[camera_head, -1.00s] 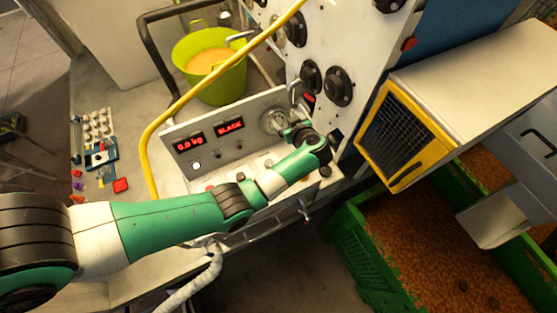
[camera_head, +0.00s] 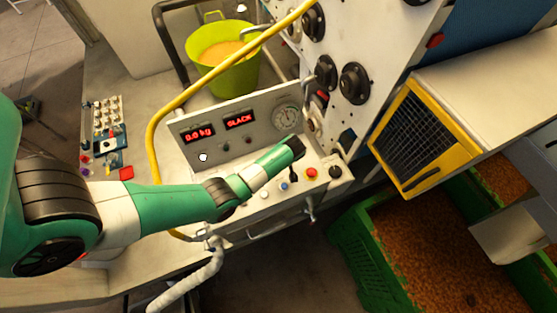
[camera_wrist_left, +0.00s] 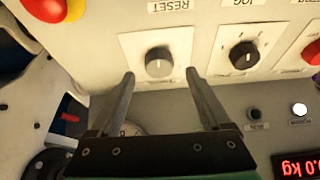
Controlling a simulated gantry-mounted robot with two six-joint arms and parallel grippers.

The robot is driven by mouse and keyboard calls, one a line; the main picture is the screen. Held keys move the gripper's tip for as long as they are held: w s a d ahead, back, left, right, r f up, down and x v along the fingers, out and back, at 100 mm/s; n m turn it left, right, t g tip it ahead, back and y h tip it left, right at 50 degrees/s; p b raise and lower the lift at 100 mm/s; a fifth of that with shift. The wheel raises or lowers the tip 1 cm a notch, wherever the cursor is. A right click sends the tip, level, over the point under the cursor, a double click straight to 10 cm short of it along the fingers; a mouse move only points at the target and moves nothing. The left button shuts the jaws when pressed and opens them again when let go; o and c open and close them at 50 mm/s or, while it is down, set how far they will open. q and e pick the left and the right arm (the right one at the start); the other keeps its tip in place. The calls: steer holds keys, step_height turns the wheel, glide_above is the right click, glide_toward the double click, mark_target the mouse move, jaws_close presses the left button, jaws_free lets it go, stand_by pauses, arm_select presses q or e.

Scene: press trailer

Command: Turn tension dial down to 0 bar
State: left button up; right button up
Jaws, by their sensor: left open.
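A grey control panel (camera_head: 190,153) carries a round gauge (camera_head: 287,118) and red displays reading 0.0 kg (camera_head: 198,133) and SLACK (camera_head: 240,121). The gauge needle is too small to read. My left gripper (camera_head: 294,168) is over the panel's front ledge, below the gauge. In the left wrist view, my left gripper (camera_wrist_left: 159,82) is open and empty. A dark round knob (camera_wrist_left: 159,62) lies just beyond and between its fingertips. A second black knob (camera_wrist_left: 243,55) with tick marks sits to the right. I cannot tell which is the tension dial. My right gripper is not in view.
A red and yellow button (camera_head: 311,173) and a blue button (camera_head: 284,187) are close to the gripper. A yellow rail (camera_head: 165,110) curves left of the panel. A green bucket (camera_head: 225,75) stands behind. Black knobs (camera_head: 355,83) stick out from the white machine face.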

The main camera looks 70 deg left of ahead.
arm_select(q)
steer(key=shift+b+x, duration=0.35)
steer(key=shift+x, duration=1.1)
steer(key=shift+c, duration=0.3)
jaws_close()
